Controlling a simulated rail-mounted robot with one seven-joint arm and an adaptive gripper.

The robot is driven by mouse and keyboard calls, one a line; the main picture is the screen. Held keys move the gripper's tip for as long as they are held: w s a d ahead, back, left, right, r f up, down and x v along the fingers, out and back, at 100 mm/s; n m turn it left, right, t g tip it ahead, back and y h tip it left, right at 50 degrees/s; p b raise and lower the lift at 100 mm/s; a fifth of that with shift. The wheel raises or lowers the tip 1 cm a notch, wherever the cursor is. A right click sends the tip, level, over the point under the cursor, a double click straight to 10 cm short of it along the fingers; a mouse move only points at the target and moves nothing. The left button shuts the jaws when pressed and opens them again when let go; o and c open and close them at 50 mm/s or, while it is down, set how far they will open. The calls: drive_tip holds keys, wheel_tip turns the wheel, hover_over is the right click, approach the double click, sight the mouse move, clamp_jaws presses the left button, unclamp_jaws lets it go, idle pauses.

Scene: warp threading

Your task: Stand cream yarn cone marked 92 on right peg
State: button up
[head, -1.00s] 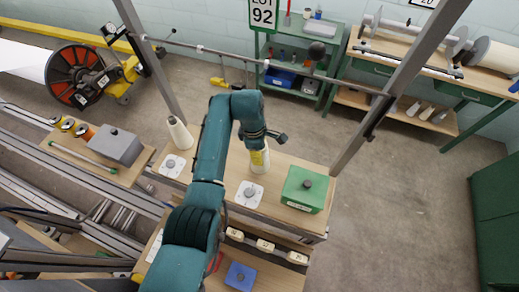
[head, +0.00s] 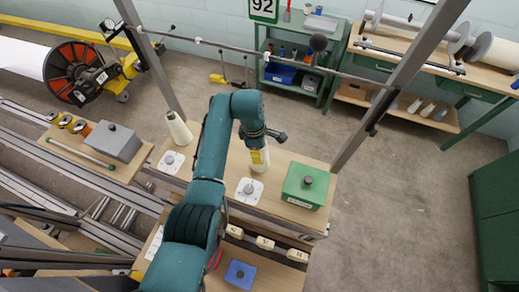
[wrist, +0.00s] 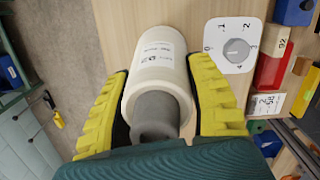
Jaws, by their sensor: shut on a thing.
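My gripper (head: 256,152) is over the wooden bench. In the wrist view its yellow pads (wrist: 165,110) are shut on both sides of a cream yarn cone (wrist: 158,62) with a grey end (wrist: 155,114) towards the camera. The cone carries a white label; its print is too small to read. In the head view the held cone (head: 259,164) looks about upright, low over the bench behind the right dial plate (head: 249,190). I cannot tell whether it touches anything below. The right peg is not visible. Another cream cone (head: 179,130) stands upright at the left.
A green box (head: 305,186) stands right of the held cone. A left dial plate (head: 171,161) lies before the other cone. A grey box (head: 114,142) is at far left. Small numbered blocks (head: 265,243) and a blue block (head: 240,274) are nearer. A metal post (head: 370,125) rises at right.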

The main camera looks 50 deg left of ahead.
drive_tip(key=shift+f, duration=0.3)
drive_tip(key=o, duration=1.2)
drive_tip(key=shift+o, duration=0.2)
drive_tip(key=r, duration=0.8)
drive_tip(key=a+r, duration=0.1)
drive_tip(key=r, duration=0.3)
drive_tip(key=shift+s, duration=0.4)
drive_tip(key=shift+a, duration=0.15)
